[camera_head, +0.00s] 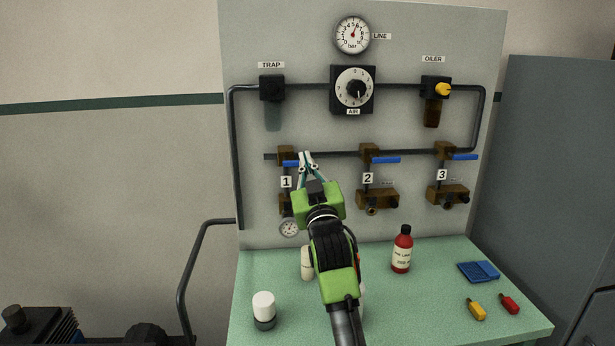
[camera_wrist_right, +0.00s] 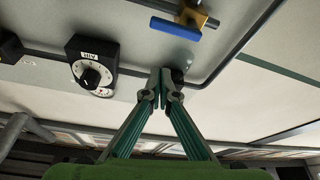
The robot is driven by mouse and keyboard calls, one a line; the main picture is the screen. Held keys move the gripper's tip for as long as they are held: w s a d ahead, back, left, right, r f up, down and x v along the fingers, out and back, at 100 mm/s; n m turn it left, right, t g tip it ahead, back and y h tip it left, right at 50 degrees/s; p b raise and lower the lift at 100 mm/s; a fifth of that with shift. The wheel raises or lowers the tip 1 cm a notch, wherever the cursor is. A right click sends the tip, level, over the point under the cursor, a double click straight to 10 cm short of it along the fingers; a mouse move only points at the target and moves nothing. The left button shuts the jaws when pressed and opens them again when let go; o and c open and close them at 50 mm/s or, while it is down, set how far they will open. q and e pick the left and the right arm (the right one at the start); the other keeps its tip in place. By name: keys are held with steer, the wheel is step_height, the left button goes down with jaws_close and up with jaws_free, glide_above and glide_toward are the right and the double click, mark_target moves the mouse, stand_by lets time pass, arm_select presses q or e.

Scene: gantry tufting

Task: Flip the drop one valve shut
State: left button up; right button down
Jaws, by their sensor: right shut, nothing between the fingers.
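The drop one valve has a brass body (camera_head: 286,154) above the label 1 (camera_head: 286,182). Its blue lever (camera_head: 290,163) lies level, pointing right, partly hidden by my fingers. My right gripper (camera_head: 306,156) is in front of the panel at the lever's right end, fingertips together with nothing between them. In the right wrist view, the fingertips (camera_wrist_right: 165,90) are shut and a blue lever (camera_wrist_right: 175,28) with a brass body (camera_wrist_right: 196,16) shows beyond them, apart from them in the picture. I cannot tell whether they touch it. My left gripper is out of view.
Drops two and three have level blue levers (camera_head: 385,160) (camera_head: 465,157) to the right. The AIR knob (camera_head: 353,89) is above. A red bottle (camera_head: 402,250), a white-capped jar (camera_head: 264,308) and a blue item (camera_head: 478,271) are on the green bench (camera_head: 430,310).

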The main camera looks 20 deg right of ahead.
steer(key=v, duration=0.4)
steer(key=shift+a+r+b, duration=0.1)
steer(key=shift+a+b, duration=0.05)
steer(key=shift+b, duration=0.2)
